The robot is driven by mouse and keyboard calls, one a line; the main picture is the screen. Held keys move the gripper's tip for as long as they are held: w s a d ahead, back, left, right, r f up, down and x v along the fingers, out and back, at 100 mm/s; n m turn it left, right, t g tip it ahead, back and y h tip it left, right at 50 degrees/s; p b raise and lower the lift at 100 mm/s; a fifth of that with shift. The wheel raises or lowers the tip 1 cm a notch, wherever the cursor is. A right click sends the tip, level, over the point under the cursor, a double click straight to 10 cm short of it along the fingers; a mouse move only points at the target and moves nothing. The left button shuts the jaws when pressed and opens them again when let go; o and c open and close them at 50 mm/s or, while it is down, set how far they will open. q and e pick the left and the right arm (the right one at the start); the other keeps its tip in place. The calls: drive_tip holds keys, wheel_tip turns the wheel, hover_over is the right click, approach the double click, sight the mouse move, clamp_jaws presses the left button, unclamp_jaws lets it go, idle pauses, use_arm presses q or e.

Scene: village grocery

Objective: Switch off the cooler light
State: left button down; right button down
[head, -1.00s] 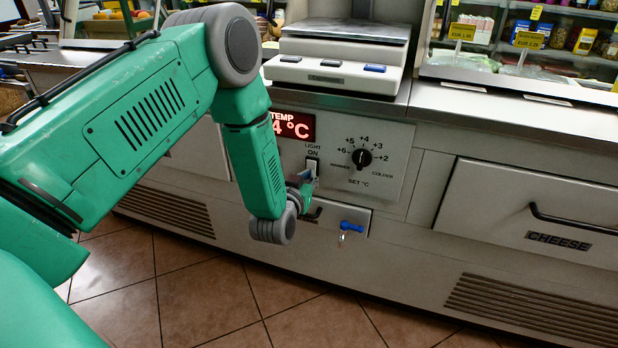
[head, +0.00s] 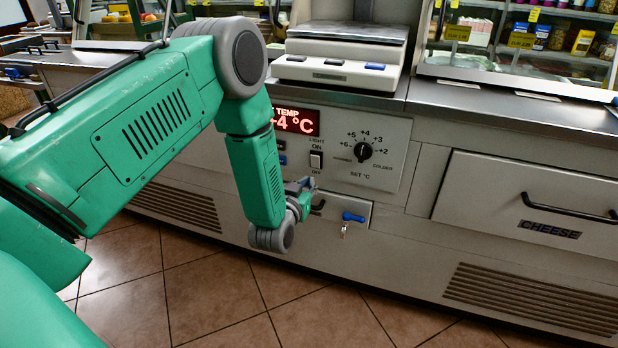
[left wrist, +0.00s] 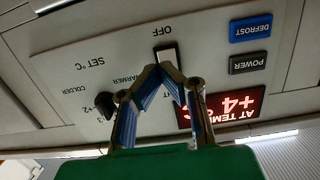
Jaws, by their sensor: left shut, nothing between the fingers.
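The light switch (head: 316,160) is a small pale rocker in a dark frame, between the words ON above and OFF below. It also shows in the left wrist view (left wrist: 166,52), where the panel appears upside down. I cannot tell which way the rocker is pressed. My left gripper (head: 304,187) is just below the switch in the head view. In the left wrist view its blue-and-grey fingers (left wrist: 163,74) meet at the tips, empty, and overlap the switch's near edge. Whether they touch it I cannot tell. My right gripper is not in view.
A red temperature display (head: 296,121) reads +4 °C left of the switch. A black dial (head: 364,151) sits to its right. A key with a blue head (head: 352,217) sticks out below. A scale (head: 340,72) stands above.

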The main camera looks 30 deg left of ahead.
use_arm(q)
drive_tip(key=s+d+f+p, duration=0.1)
drive_tip(key=s+p, duration=0.1)
drive_tip(key=s, duration=0.6)
drive_tip(key=shift+d+f, duration=0.25)
drive_tip(key=shift+d, duration=0.1)
drive_tip(key=shift+a+f, duration=0.1)
drive_tip(key=shift+a, duration=0.2)
drive_tip(key=s+d+f+m+g+h+p, duration=0.1)
drive_tip(key=s+d+f+g+h+p, duration=0.2)
drive_tip(key=s, duration=0.4)
drive_tip(key=s+d+m+g+p, duration=0.1)
drive_tip(key=s+d+g+p, duration=0.35)
drive_tip(key=s, duration=0.25)
drive_tip(key=s+r+m+g+p, duration=0.1)
drive_tip(key=s+g, duration=0.7)
drive_tip(key=s, duration=0.8)
drive_tip(key=shift+s+a+r+h+p, duration=0.15)
drive_tip(key=shift+r+h+p, duration=0.2)
drive_tip(key=shift+p, duration=0.2)
